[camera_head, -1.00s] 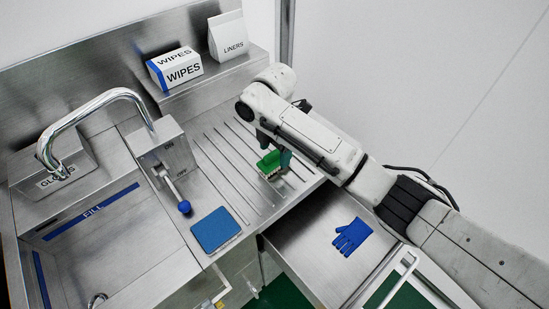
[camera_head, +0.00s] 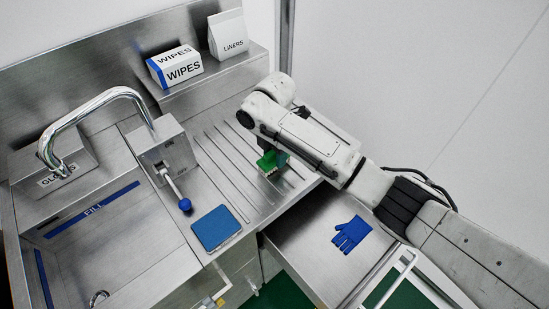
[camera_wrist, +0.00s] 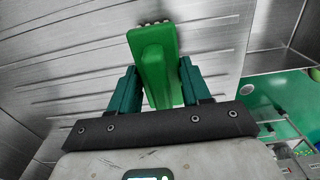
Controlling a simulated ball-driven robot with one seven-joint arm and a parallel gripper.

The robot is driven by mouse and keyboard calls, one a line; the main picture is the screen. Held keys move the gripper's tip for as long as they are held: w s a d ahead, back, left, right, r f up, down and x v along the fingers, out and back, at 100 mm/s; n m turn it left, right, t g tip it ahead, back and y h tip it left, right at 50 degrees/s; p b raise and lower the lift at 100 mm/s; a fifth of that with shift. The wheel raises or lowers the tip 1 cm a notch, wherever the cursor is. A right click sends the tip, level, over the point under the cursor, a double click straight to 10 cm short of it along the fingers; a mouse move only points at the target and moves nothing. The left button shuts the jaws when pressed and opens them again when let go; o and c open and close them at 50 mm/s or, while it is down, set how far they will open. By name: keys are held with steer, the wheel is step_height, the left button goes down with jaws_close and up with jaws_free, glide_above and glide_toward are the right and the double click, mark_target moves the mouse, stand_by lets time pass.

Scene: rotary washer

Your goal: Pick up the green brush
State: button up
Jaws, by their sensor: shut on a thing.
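The green brush (camera_head: 270,164) is at the ridged steel drainboard, below the end of my arm in the head view. Its pale bristles show at its lower left edge. In the wrist view the green brush (camera_wrist: 155,62) stands out between two dark green fingers. My gripper (camera_wrist: 155,80) is shut on the brush's green body. I cannot tell whether the bristles touch the drainboard.
A blue pad (camera_head: 216,229) lies left of the brush, and a lever with a blue knob (camera_head: 185,205) stands beyond it. A wipes box (camera_head: 175,68) and liners bag (camera_head: 227,36) sit on the back shelf. A blue glove (camera_head: 351,234) lies on the lower steel surface at right.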

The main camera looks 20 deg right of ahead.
steer(key=shift+c, duration=0.9)
steer(key=shift+r, duration=0.15)
